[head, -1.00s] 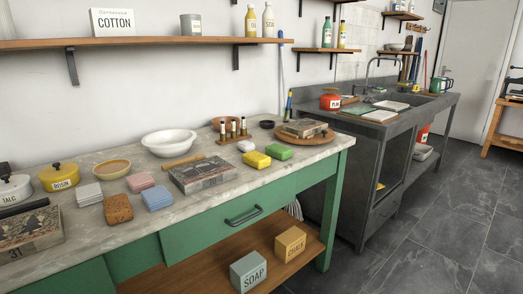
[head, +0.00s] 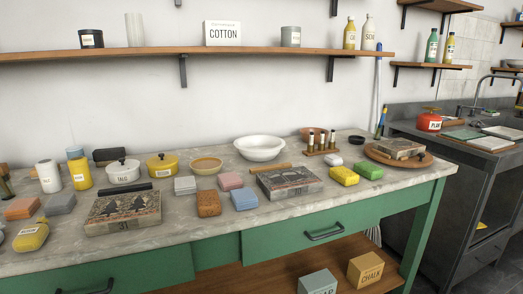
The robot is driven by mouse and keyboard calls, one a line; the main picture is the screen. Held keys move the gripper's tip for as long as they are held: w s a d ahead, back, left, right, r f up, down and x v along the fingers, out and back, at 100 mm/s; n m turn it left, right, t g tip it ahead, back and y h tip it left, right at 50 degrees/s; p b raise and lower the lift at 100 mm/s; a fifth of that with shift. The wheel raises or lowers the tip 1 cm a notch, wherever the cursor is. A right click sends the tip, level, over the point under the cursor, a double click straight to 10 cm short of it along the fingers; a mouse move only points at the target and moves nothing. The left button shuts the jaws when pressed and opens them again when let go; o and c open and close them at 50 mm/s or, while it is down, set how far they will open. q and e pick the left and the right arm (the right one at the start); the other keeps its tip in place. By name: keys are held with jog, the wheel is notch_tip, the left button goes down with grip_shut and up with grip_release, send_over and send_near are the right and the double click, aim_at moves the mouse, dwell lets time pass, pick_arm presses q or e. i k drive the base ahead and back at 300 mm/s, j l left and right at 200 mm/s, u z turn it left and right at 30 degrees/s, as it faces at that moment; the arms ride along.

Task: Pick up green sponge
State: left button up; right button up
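The green sponge (head: 368,171) lies flat on the marble-topped table (head: 300,212), toward its right end. A yellow sponge (head: 344,176) lies just to its left, and a round wooden board (head: 412,163) with a printed stone block (head: 398,148) on it is just to its right. The green sponge is in full view with nothing on top of it. Neither of my grippers shows in the head view.
A white oval piece (head: 333,160) and a rack of small bottles (head: 321,142) stand behind the sponges. A larger printed block (head: 289,182) lies to the left. The table's front edge is close before the green sponge. A wooden shelf (head: 210,55) runs above.

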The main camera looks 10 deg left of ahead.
aim_at(368, 171)
jog(key=i+l+u, duration=0.35)
jog(key=i+l, duration=0.2)
jog(key=i, duration=0.2)
